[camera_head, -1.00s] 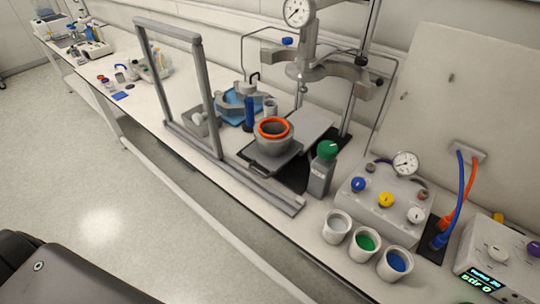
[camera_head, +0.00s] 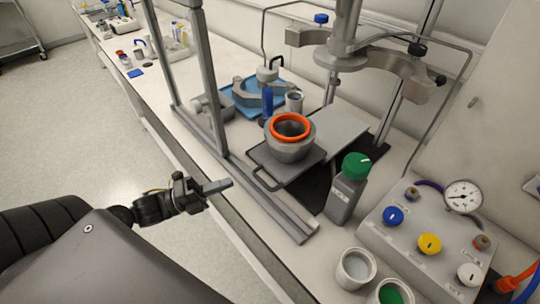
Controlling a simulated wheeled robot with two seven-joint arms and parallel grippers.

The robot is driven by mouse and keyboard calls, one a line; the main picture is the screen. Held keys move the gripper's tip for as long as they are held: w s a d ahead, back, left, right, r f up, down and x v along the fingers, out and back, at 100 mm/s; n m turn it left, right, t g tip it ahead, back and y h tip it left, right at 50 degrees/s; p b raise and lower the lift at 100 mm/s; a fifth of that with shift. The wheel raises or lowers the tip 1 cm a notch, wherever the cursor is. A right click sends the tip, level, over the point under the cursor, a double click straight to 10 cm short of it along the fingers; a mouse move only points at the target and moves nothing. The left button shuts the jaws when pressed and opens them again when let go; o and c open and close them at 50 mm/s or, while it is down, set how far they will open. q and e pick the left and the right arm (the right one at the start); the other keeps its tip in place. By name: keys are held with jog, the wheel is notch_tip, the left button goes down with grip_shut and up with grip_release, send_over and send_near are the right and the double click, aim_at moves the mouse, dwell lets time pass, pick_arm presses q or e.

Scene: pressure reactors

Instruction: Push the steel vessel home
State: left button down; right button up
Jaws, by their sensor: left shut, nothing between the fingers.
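The steel vessel (camera_head: 289,146) is a grey open pot with an orange ring (camera_head: 290,127) around its mouth. It stands upright on a dark sliding plate (camera_head: 280,169) with a loop handle (camera_head: 265,181) at its front left. The plate juts out in front of the reactor stand (camera_head: 350,60), whose clamp head hangs above and behind. My left gripper (camera_head: 218,187) is shut and empty. It is in front of the bench edge, left of the handle and apart from it. My right gripper is out of view.
A grey frame (camera_head: 207,80) with a base rail stands left of the vessel. A green-capped bottle (camera_head: 346,190) stands right of it. Cups (camera_head: 355,268) and a control box (camera_head: 426,237) with coloured knobs are at the lower right. A blue tray (camera_head: 240,97) lies behind the frame.

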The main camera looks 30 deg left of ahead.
pick_arm(q)
jog(key=p, duration=0.3)
send_near(280, 155)
jog(key=d, duration=0.4)
jog(key=w, duration=0.1)
jog(key=w+r+p, duration=0.1)
jog(key=w, duration=0.1)
jog(key=shift+w+p, duration=0.3)
jog(key=shift+w, duration=0.2)
